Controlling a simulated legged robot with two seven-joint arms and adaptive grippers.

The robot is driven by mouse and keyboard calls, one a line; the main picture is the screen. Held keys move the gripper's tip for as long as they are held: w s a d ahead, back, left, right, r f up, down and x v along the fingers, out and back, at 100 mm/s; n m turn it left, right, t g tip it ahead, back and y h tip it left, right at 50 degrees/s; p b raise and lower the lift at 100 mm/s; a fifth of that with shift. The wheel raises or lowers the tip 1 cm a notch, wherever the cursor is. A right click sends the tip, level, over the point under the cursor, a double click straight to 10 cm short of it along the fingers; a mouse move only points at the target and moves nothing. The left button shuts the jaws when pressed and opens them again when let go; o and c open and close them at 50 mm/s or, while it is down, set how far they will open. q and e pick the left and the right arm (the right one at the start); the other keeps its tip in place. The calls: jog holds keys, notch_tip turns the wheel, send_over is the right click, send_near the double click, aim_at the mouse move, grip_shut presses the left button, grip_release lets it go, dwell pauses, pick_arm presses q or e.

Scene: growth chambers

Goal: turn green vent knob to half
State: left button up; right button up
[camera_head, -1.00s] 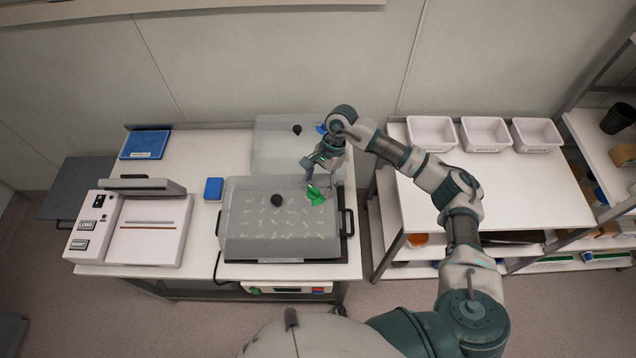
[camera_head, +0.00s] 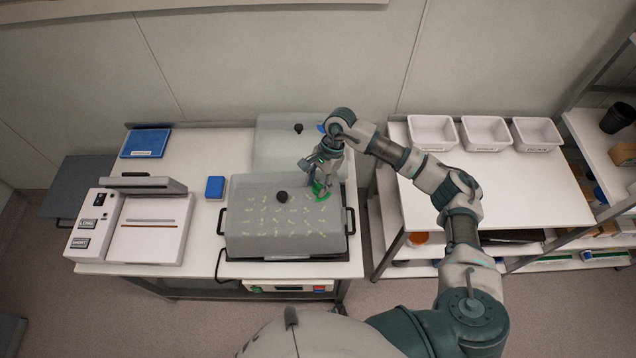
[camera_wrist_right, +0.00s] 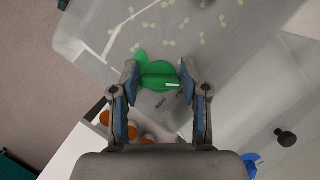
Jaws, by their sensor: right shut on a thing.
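The green vent knob (camera_head: 321,192) sits on the upper right of the clear front dome lid (camera_head: 245,240). My right gripper (camera_head: 318,184) reaches down to it from behind and is shut on it. In the right wrist view, the two fingertips of the gripper (camera_wrist_right: 158,78) are at either side of the round green knob (camera_wrist_right: 158,74). A green tab sticks out at the knob's left, and a short pale mark shows near its lower right edge. In the head view the fingers hide part of the knob. My left gripper is not in view.
Seedlings show under the front lid, which has a black knob (camera_head: 282,197). A second clear dome (camera_head: 275,150) stands behind. A blue block (camera_head: 215,187), a white device (camera_head: 150,225) and a blue tray (camera_head: 146,143) are to the left. White bins (camera_head: 432,132) stand on the right table.

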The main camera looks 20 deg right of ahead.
jog(key=shift+s+a+f+m+t+b, duration=0.15)
jog(key=shift+m+t+b, duration=0.1)
jog(key=shift+m+b, duration=0.25)
jog(key=shift+w+d+f+m+t+b, duration=0.15)
jog(key=shift+m+t+b, duration=0.15)
jog(key=shift+m, duration=0.4)
jog(key=shift+s+a+m+t+b, duration=0.15)
jog(key=shift+m+b, duration=0.1)
jog(key=shift+m, duration=0.2)
jog(key=shift+d+m+t+b, duration=0.1)
jog(key=shift+m+b, duration=0.1)
jog(key=shift+m, duration=0.65)
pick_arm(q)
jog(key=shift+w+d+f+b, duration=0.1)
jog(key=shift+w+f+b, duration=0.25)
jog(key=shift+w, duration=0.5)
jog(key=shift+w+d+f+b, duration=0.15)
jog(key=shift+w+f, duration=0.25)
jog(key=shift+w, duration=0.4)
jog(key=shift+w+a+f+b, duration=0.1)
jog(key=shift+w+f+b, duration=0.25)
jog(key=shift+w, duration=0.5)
pick_arm(e)
jog(key=shift+s+m+t, duration=0.1)
jog(key=shift+m+t, duration=0.7)
jog(key=shift+m, duration=1)
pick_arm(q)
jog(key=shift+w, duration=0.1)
